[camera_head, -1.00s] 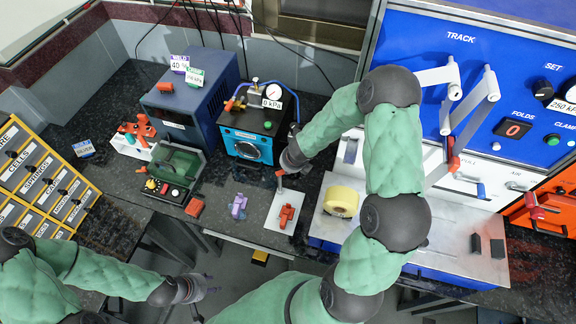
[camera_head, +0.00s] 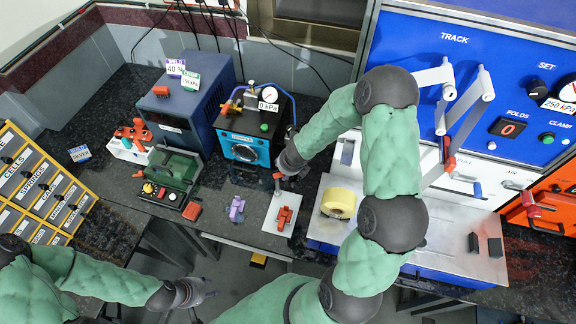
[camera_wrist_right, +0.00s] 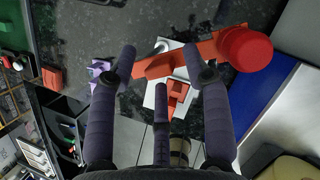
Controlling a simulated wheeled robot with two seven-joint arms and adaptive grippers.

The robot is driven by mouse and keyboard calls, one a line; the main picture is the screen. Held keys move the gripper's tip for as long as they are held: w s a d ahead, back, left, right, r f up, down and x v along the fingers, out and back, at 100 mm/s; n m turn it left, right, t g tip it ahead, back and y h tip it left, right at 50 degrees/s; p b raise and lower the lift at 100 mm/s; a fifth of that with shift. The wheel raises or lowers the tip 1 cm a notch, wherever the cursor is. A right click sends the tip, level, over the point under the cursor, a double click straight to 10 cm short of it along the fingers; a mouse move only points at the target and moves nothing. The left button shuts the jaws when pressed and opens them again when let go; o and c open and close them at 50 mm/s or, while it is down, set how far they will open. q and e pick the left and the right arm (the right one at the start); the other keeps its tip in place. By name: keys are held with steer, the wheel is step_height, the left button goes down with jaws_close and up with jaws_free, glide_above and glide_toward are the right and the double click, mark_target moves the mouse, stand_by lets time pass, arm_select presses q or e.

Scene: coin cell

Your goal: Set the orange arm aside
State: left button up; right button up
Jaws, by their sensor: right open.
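The orange arm (camera_wrist_right: 160,66) is a flat bar with a large round red-orange end in the right wrist view. It crosses in front of my right gripper (camera_wrist_right: 160,66), whose fingers are spread. The right fingertip overlaps the bar in the picture; I cannot tell whether they touch. In the head view the orange arm (camera_head: 277,177) is a small upright orange piece beside my right gripper (camera_head: 288,172). An orange fixture (camera_wrist_right: 176,95) sits on a white plate (camera_wrist_right: 155,97) behind the bar. My left gripper (camera_head: 200,293) is low, away from the bench; its fingers are too small to judge.
A purple part (camera_head: 237,208) lies left of the white plate. A yellow tape roll (camera_head: 338,203) sits on the metal platform (camera_head: 450,262) at right. A blue gauge box (camera_head: 242,148) stands behind. An orange-topped holder (camera_head: 130,150) and a green device (camera_head: 172,168) are further left.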

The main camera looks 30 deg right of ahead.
steer(key=v, duration=1.1)
steer(key=shift+s, duration=0.2)
steer(key=shift+r, duration=0.15)
